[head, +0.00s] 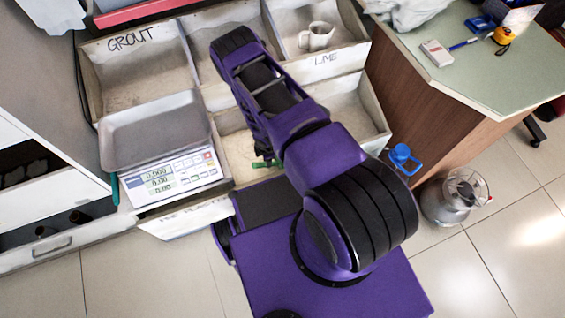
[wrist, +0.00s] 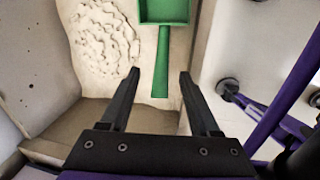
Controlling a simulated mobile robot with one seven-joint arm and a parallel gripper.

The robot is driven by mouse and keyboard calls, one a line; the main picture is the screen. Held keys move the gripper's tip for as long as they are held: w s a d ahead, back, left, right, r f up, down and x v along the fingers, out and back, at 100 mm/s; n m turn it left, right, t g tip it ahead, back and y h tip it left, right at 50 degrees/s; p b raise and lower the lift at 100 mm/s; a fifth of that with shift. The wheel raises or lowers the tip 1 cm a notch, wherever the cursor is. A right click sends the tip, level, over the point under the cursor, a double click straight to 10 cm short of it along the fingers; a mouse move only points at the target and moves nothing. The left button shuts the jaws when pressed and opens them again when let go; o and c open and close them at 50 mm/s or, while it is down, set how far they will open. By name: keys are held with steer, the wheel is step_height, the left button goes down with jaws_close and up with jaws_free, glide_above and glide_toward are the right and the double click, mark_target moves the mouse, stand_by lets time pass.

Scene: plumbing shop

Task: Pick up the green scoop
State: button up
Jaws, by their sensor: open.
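The green scoop (wrist: 164,52) lies in a pale bin beside a heap of white powder (wrist: 103,38) in the wrist view. Its pan is at the top edge, partly cut off, and its handle points down toward me. My gripper (wrist: 159,74) is open, with one finger on each side of the handle's lower end. The fingers look apart from the handle; how high they are above it I cannot tell. In the head view only a small green piece of the scoop (head: 263,164) shows beside my arm, which hides the rest.
A scale (head: 155,135) stands at the left on the divided bins (head: 140,75), marked GROUT and LIME. A white mug (head: 316,37) stands in the LIME bin. A counter (head: 480,60) is at the right, with a metal canister (head: 452,198) on the floor below it.

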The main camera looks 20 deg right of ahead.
steer(key=f, duration=0.2)
steer(key=f+b, duration=0.1)
steer(key=f, duration=0.2)
steer(key=shift+w+f, duration=0.3)
steer(key=shift+f, duration=0.1)
jaws_close()
steer(key=shift+r, duration=0.1)
stand_by(1.0)
